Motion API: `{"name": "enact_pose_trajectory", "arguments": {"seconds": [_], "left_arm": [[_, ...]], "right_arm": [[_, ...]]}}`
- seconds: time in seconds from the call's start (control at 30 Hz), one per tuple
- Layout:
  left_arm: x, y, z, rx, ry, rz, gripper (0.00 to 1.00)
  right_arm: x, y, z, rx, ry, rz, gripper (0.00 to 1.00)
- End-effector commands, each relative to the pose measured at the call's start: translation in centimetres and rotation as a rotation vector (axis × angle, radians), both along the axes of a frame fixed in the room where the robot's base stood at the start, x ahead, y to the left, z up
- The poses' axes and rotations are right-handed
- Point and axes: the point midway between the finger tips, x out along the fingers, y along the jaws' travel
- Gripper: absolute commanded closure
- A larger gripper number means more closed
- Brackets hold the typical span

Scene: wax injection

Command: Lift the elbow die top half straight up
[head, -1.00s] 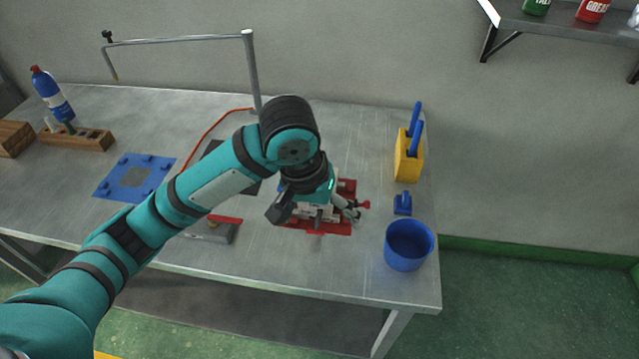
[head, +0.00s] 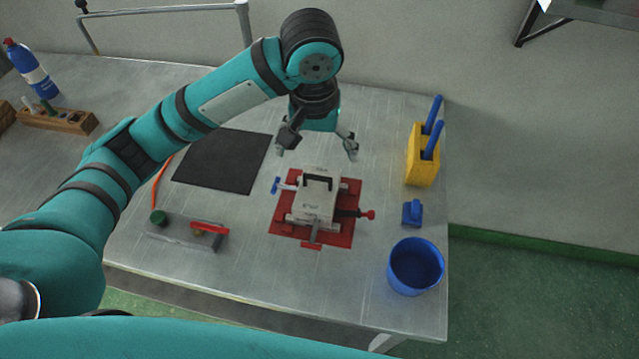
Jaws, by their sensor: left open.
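The elbow die (head: 316,202) is a pale grey block sitting on a red base plate (head: 284,236) on the metal bench. A dark handle (head: 318,180) stands on its top half. A red-knobbed clamp sticks out to its right and a blue-tipped one to its left. The die looks closed, with its top half resting in place. My left gripper (head: 316,150) is open and empty, above and behind the die, its fingers pointing down and apart from the handle. My right gripper is not in view.
A yellow holder (head: 421,166) with blue-handled tools, a small blue part (head: 412,213) and a blue bin (head: 415,266) stand to the right. A black mat (head: 222,161) lies left. A grey fixture with a red handle (head: 210,228) lies front left.

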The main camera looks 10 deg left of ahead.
Motion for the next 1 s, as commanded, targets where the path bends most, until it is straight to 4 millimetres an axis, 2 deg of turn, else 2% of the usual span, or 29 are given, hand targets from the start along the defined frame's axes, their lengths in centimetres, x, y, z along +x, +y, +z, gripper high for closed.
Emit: {"name": "enact_pose_trajectory", "arguments": {"seconds": [0.03,0.1,0.23,0.4,0.63,0.9,1.0], "left_arm": [[0.1,0.0,-1.5,-0.002,0.006,0.001,0.0],[0.3,0.1,-2.9,0.0,0.005,0.002,0.0],[0.8,0.1,-5.5,0.002,0.004,0.002,0.0],[1.2,0.1,-8.2,0.001,0.002,0.001,0.0],[1.4,0.1,-9.7,0.0,0.0,0.001,0.0],[1.7,0.4,-13.6,0.001,0.001,-0.001,0.0],[1.8,0.4,-14.3,0.001,-0.001,-0.001,0.0]], "right_arm": [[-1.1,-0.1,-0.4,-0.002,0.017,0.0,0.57],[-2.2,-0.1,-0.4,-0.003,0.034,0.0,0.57],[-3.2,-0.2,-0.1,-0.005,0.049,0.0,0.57],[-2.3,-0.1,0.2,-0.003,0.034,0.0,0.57],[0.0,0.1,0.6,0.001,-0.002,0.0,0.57],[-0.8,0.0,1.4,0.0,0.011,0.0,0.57],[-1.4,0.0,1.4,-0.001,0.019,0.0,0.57]]}}
